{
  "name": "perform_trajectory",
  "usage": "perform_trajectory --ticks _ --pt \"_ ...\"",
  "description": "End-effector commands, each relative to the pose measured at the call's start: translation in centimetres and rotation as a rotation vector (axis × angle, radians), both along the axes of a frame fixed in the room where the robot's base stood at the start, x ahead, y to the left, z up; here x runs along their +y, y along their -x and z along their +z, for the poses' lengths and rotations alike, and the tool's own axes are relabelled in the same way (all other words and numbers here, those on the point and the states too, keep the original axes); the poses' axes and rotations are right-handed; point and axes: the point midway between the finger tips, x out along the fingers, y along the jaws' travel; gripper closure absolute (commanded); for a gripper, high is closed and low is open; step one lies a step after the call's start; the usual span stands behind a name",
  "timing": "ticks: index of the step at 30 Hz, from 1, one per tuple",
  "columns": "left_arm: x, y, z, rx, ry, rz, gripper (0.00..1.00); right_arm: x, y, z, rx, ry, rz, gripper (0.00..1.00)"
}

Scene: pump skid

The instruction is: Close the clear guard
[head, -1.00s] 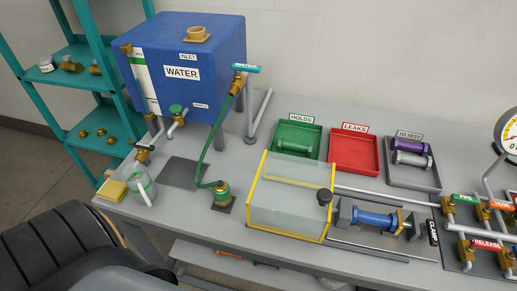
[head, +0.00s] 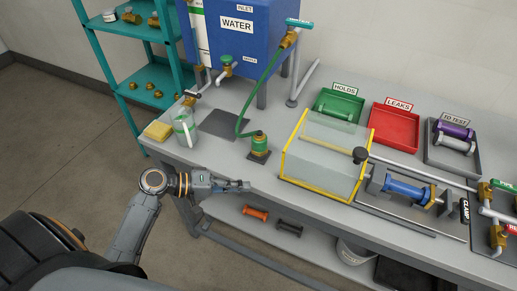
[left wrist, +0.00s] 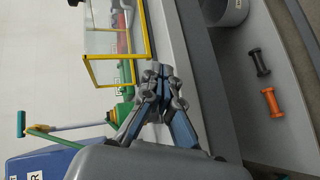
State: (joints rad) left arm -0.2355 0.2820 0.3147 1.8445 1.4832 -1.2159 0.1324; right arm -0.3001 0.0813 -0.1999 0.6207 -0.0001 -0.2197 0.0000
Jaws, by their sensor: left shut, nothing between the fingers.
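The clear guard (head: 325,160) is a see-through box with yellow edges on the bench. It stands left of the clamp bed, and the blue cylinder (head: 405,188) there is uncovered. Its black knob (head: 360,155) is on its right side. The guard also shows in the left wrist view (left wrist: 103,42), beyond the fingers. My left gripper (head: 246,186) is shut and empty, at the bench's front edge, left of the guard and apart from it. Its closed fingers show in the left wrist view (left wrist: 155,72). My right gripper is not in view.
A green pump fitting (head: 258,145) with a hose stands left of the guard. A clear jar (head: 185,128) and yellow sponge (head: 158,131) are further left. Green (head: 322,110), red (head: 376,136) and grey trays lie behind. A rail (head: 415,172) runs right from the guard.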

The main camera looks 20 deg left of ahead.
Motion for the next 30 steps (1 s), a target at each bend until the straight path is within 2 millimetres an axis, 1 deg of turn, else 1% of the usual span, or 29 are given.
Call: perform_trajectory --ticks 1,3,6,9,13,17,27,29,30 --pt "0.9 -0.8 1.5 -0.021 0.056 0.02 1.0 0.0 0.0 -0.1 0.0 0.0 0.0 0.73" --pt "2.1 -1.7 3.6 -0.048 0.14 0.05 1.0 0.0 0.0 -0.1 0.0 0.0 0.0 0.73" --pt "3.9 -2.9 6.1 -0.083 0.25 0.091 1.0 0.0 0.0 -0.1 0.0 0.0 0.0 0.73" --pt "5.3 -3.5 7.9 -0.106 0.326 0.119 1.0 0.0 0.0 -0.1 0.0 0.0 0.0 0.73" --pt "5.6 -4.1 8.8 -0.118 0.362 0.129 1.0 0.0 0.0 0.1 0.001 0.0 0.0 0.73" --pt "4.5 -5.1 9.0 -0.119 0.365 0.13 1.0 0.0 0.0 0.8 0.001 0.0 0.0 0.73" --pt "-0.8 -10.0 9.1 -0.116 0.364 0.13 1.0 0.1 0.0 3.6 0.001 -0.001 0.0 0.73" --pt "-1.6 -10.8 9.1 -0.117 0.363 0.129 1.0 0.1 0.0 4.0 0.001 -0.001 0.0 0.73" --pt "-2.4 -10.7 9.1 -0.114 0.363 0.129 1.0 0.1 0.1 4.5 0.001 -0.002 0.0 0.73"
